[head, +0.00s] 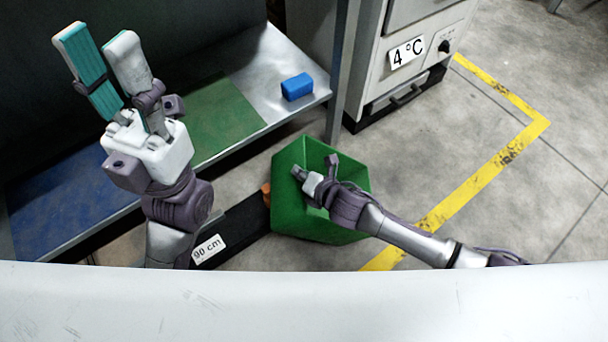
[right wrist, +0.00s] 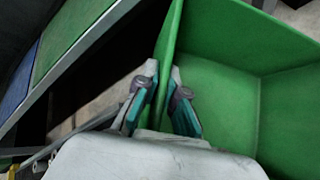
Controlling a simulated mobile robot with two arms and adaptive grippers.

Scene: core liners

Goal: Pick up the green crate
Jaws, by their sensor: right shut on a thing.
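The green crate (head: 290,215) is in the middle of the head view, to the right of the shelf's end. It is open at the top and looks empty where I can see in. My right gripper (head: 303,174) reaches over it from the right and is shut on a crate wall. In the right wrist view the two fingers (right wrist: 158,110) stand on either side of that wall, and the crate's inside (right wrist: 215,90) shows to the right. My left gripper (head: 95,55) is raised at the left, apart from the crate, with its fingers spread and nothing between them.
A metal shelf (head: 272,65) with a green and a blue mat holds a blue block (head: 297,87). A shelf post (head: 342,75) and a cabinet marked 4 °C (head: 415,50) stand behind the crate. An orange item (head: 266,194) touches the crate's left side in the picture. Floor at right is clear.

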